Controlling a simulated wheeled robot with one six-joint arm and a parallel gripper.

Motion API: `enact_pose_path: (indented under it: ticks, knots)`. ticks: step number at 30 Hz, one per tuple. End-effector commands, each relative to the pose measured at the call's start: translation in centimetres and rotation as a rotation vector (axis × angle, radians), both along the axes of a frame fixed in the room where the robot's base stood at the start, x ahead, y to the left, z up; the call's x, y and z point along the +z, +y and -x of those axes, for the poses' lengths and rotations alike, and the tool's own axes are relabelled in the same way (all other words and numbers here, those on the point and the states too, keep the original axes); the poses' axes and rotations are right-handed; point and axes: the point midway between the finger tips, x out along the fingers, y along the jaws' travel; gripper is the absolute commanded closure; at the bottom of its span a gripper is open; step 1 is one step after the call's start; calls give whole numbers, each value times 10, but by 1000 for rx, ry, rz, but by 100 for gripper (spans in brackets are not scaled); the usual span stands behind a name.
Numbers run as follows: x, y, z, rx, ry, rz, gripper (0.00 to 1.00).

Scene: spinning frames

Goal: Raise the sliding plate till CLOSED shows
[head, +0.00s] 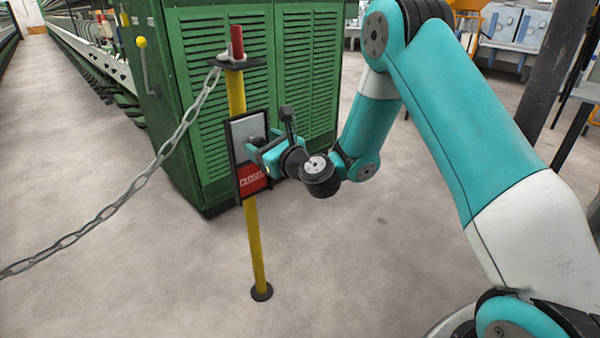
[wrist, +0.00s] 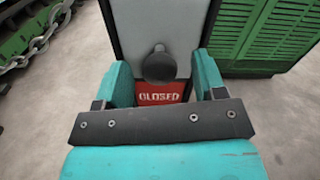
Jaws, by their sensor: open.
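A yellow post (head: 256,245) carries a black sign frame (head: 235,165). In the frame a grey sliding plate (head: 240,127) covers the upper part; it also shows in the wrist view (wrist: 158,22). A dark round knob (wrist: 160,66) sticks out of the plate. Below the plate is a red panel (head: 252,181) with white letters; in the wrist view (wrist: 160,95) it reads CLOSED. My gripper (head: 262,150) is open in front of the sign. In the wrist view its teal fingers (wrist: 162,72) stand left and right of the knob, with gaps on both sides.
A metal chain (head: 150,170) hangs from the post top to the left. A red piece (head: 237,42) stands on top of the post. A green louvred cabinet (head: 183,100) stands close behind. Bare floor (head: 130,270) lies around the post base.

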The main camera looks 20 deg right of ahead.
Motion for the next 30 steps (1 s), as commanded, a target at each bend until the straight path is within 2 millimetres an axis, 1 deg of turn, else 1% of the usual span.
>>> enact_pose_path:
  ticks: [1,8,11,15,19,24,30]
  knots:
    - [-9,-3,7,-2,-1,-1,36]
    - [-10,-15,44,-3,-2,0,36]
    - [-10,-21,62,-4,-3,0,36]
    - [-9,-30,91,-2,-3,-1,36]
    - [-4,-32,103,5,-14,3,36]
    - [-6,-38,119,-1,-9,3,36]
    - [-6,-39,131,19,-16,6,36]
